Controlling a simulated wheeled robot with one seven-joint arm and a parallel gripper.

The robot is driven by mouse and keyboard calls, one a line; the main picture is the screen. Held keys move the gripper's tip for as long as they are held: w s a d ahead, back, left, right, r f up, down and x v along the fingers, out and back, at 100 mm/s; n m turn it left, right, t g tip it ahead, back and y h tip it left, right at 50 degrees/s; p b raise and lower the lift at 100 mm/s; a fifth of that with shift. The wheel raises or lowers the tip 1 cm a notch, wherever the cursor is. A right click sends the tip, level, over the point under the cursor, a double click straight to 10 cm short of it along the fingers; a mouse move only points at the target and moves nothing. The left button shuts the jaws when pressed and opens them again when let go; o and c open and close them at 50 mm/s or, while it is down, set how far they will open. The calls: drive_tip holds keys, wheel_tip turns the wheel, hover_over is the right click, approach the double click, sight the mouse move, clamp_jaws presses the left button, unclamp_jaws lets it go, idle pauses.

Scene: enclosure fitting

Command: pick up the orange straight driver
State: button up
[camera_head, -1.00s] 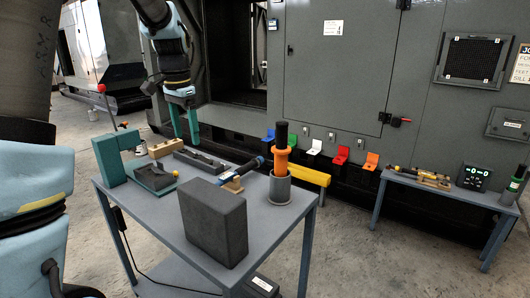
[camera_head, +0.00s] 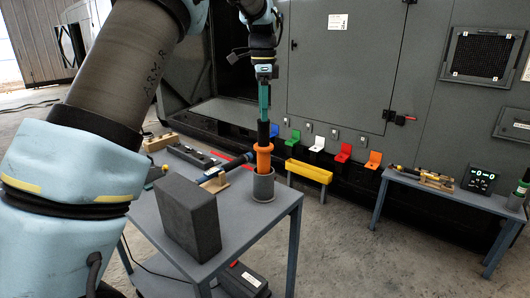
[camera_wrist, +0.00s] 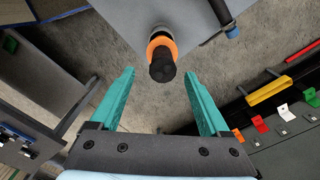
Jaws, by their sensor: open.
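The orange straight driver (camera_head: 264,160) stands upright in a grey cup (camera_head: 263,188) on the near table, its black grip pointing up. In the wrist view the driver's orange collar and black end (camera_wrist: 162,62) show beyond the fingertips, between the lines of the two fingers. My gripper (camera_head: 264,117) is above the driver in the head view, with its teal fingers pointing down. In the wrist view my gripper (camera_wrist: 160,80) is open and empty, with its fingers wide apart. The head view shows the fingers edge-on, close over the black grip; the exact gap is hard to tell.
A dark grey block (camera_head: 187,220) stands on the near table (camera_head: 240,225). A blue-and-black tool (camera_head: 238,170) on a wooden rest lies left of the cup. A yellow bar (camera_head: 308,171) and coloured brackets line the enclosure. A second table (camera_head: 450,197) stands at right.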

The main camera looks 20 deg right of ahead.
sight(264, 128)
drive_tip(key=shift+w+d+f+p, duration=0.1)
drive_tip(key=shift+f+p, duration=0.6)
drive_tip(key=shift+f, duration=1)
drive_tip(key=shift+w+f+p, duration=0.1)
drive_tip(key=shift+f+p, duration=0.6)
drive_tip(key=shift+f, duration=1)
clamp_jaws()
drive_tip(key=shift+r, duration=0.1)
